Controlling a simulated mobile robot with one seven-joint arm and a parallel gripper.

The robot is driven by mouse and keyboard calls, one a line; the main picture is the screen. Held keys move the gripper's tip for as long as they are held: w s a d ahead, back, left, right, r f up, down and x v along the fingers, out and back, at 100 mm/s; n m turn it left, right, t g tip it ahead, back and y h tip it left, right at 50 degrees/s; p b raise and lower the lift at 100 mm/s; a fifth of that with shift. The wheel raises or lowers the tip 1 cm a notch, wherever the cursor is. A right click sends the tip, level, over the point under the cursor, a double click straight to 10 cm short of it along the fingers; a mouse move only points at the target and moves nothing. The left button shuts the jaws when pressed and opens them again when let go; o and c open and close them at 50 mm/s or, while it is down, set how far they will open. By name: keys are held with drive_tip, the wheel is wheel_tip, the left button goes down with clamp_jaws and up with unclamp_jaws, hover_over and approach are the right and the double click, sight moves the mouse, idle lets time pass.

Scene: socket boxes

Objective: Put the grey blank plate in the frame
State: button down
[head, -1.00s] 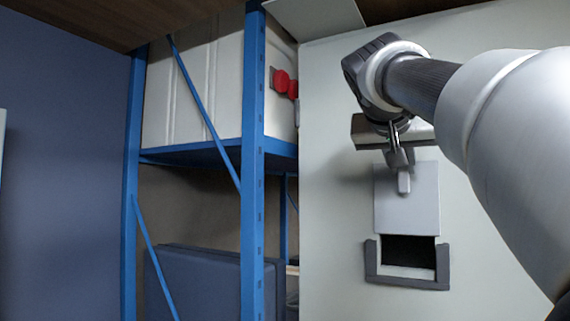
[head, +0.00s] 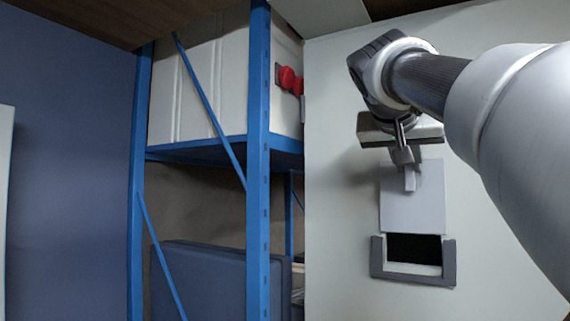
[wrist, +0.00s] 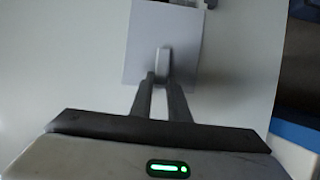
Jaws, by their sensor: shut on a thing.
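The grey blank plate (head: 412,208) is a flat pale square with a small raised grip block, held against or close to the pale wall panel. My gripper (head: 408,172) is shut on that block from above. In the wrist view the fingers (wrist: 163,82) close on the block of the plate (wrist: 182,42). The dark grey U-shaped frame (head: 448,264) sits on the panel just below the plate, open at the top, around a black opening (head: 413,247). The plate's lower edge is close to the top of the frame, above the opening. In the wrist view the frame is mostly hidden behind the plate.
Blue shelf posts (head: 257,200) stand left of the panel, with white boxes (head: 200,90) on the upper shelf and a dark case (head: 215,285) below. A red knob (head: 288,79) sticks out near the panel's left edge. The panel (head: 335,230) around the frame is clear.

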sight(410, 190)
drive_tip(key=shift+f+b, duration=0.5)
drive_tip(key=shift+f, duration=0.15)
drive_tip(key=shift+f+b, duration=1.7)
drive_tip(key=shift+f, duration=0.25)
drive_tip(key=shift+f+b, duration=1.35)
drive_tip(key=c, duration=1.6)
unclamp_jaws()
